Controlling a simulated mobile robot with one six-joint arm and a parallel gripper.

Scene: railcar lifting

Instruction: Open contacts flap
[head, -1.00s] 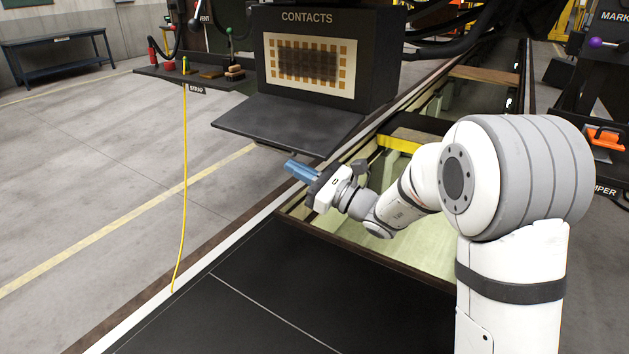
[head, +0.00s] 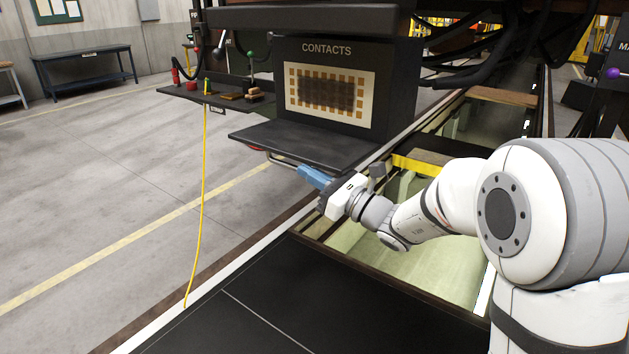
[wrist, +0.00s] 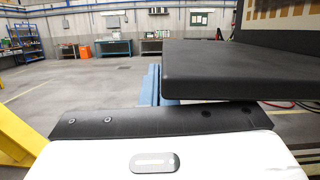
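The contacts flap (head: 300,145) is a flat black panel sticking out below the CONTACTS box (head: 395,90). It lies close to level, with the gold contact grid (head: 325,92) uncovered above it. My gripper (head: 314,177) has blue fingers and is just under the flap's front edge, near its right end. In the wrist view the flap (wrist: 240,85) fills the upper right, and the fingers (wrist: 150,85) pass beside and partly behind its edge. The flap hides part of the fingers, so I cannot tell their gap or whether they touch it.
A tool shelf (head: 215,100) with small items stands left of the box, and a yellow cord (head: 201,200) hangs from it to the floor. An open pit (head: 420,255) lies below my arm, with a yellow-edged step (head: 420,165).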

